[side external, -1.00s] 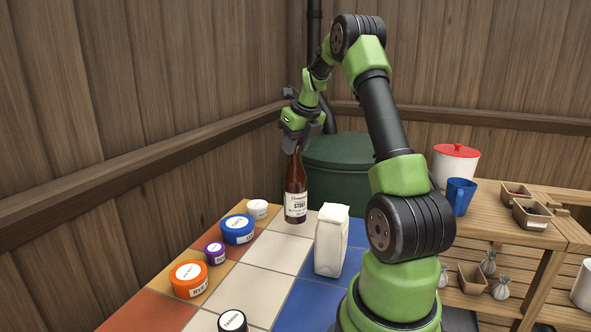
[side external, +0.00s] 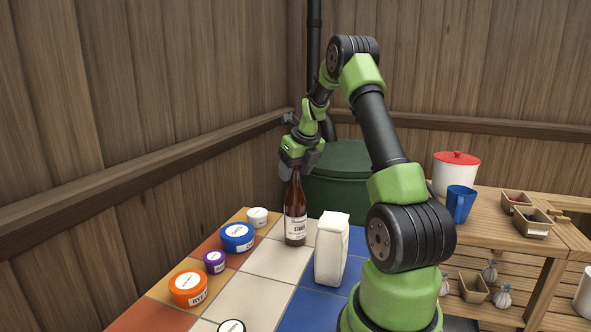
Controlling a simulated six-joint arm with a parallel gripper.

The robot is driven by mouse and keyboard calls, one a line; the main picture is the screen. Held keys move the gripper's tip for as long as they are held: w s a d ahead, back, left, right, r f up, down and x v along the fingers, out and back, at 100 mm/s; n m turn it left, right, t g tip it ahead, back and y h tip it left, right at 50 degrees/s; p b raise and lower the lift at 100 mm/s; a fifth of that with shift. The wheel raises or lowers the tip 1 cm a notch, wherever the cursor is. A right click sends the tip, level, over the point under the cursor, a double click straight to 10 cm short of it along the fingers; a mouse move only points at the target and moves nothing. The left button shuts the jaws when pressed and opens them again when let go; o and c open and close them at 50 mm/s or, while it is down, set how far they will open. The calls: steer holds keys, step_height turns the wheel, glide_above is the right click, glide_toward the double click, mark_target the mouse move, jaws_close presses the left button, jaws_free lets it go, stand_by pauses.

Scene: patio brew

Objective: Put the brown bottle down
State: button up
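The brown bottle (side external: 296,212) with a white label stands upright over the pale tiles, left of the white bag. Its base looks at or very near the tile surface; I cannot tell for certain whether it touches. My gripper (side external: 298,168) points down from above with its fingers around the bottle's neck and appears shut on it. The bottle's top is hidden between the fingers.
The white bag (side external: 331,250) stands close right of the bottle. A white jar (side external: 258,218), a blue tub (side external: 237,238), a purple jar (side external: 214,262) and an orange tub (side external: 188,288) line the left. A green barrel (side external: 345,180) stands behind.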

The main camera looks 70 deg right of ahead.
steer(key=shift+r, duration=0.15)
steer(key=v, duration=1.1)
steer(key=w+a+r+n+t, duration=0.1)
steer(key=a+r+n, duration=0.1)
steer(key=a+n, duration=0.25)
steer(key=w+a+r+n, duration=0.2)
steer(key=a+n, duration=0.2)
steer(key=a, duration=0.2)
steer(key=s+a+f+n+t+y, duration=0.1)
steer(key=s+a+n, duration=0.4)
steer(key=a+n, duration=0.6)
steer(key=s+a+f+n+t+y, duration=0.1)
steer(key=s+a+n+y, duration=0.2)
steer(key=a+n, duration=0.9)
steer(key=s+n, duration=0.2)
steer(key=n, duration=0.5)
